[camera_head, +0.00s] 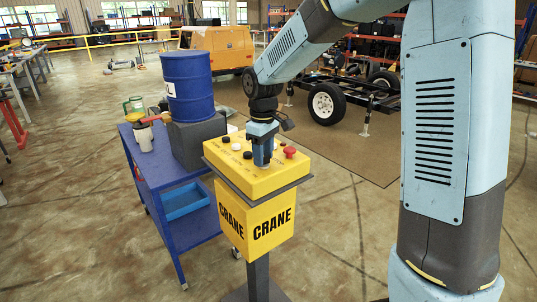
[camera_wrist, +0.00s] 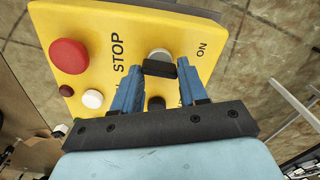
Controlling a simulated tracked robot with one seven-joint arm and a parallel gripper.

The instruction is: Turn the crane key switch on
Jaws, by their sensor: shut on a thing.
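The yellow crane control box (camera_head: 256,172) stands on a pedestal marked CRANE, in the middle of the head view. Its top panel (camera_wrist: 215,32) fills the upper part of the wrist view. The key switch has a black handle (camera_wrist: 159,68) and a silver round base (camera_wrist: 160,54), with the word ON to its right in the wrist view. My gripper (camera_wrist: 159,73) points down at the panel, with its two blue fingers on either side of the black handle, shut on it. In the head view my gripper (camera_head: 263,160) hides the switch.
A red stop button (camera_wrist: 69,56), a white button (camera_wrist: 92,98) and a black button (camera_wrist: 156,103) are on the panel near my fingers. A blue cart (camera_head: 160,178) with a blue drum (camera_head: 188,85) stands left of the box. The floor in front is clear.

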